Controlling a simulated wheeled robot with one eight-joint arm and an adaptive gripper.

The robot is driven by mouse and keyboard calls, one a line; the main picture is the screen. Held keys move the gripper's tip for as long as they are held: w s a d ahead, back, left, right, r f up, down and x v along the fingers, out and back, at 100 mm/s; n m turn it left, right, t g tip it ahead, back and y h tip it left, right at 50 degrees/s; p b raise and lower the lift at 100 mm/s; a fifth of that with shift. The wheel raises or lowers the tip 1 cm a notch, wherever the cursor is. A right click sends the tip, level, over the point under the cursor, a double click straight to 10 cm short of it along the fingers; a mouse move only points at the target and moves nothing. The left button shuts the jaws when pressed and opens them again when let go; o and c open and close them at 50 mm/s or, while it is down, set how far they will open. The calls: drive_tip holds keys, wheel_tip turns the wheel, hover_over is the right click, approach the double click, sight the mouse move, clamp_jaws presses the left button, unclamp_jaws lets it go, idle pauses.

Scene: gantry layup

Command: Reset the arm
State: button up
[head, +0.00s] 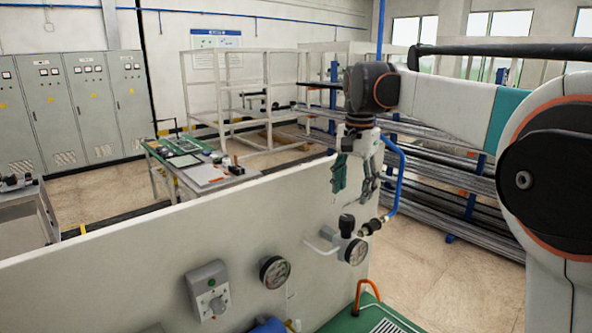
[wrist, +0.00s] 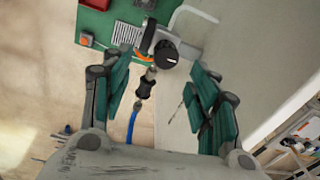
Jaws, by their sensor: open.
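My gripper (head: 354,178) is on my arm at the right of the head view, hanging downward by the end of a white panel. In the wrist view my gripper (wrist: 160,105) is open, with its two green-padded fingers wide apart and nothing held between them. A blue hose (head: 399,180) with a dark coupling (head: 372,226) runs up beside the gripper. In the wrist view the coupling (wrist: 146,84) and the hose show between the fingers, beyond them. A round gauge (head: 355,251) sits on the panel below the gripper.
The white panel (head: 150,265) crosses the foreground and carries another gauge (head: 274,271) and a grey switch box (head: 208,290). A green surface (head: 365,318) lies at the bottom. Pipe racks (head: 455,185) stand behind. A table with parts (head: 215,178) and grey cabinets (head: 75,105) are farther left.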

drive_tip(key=s+f+n+t+b, duration=0.6)
drive_tip(key=s+f+b, duration=1.4)
drive_tip(key=s+f, duration=1.1)
wheel_tip(320, 180, down, 4)
drive_tip(key=n, duration=0.3)
drive_tip(key=shift+f+t, duration=0.15)
drive_tip(key=shift+t, duration=0.15)
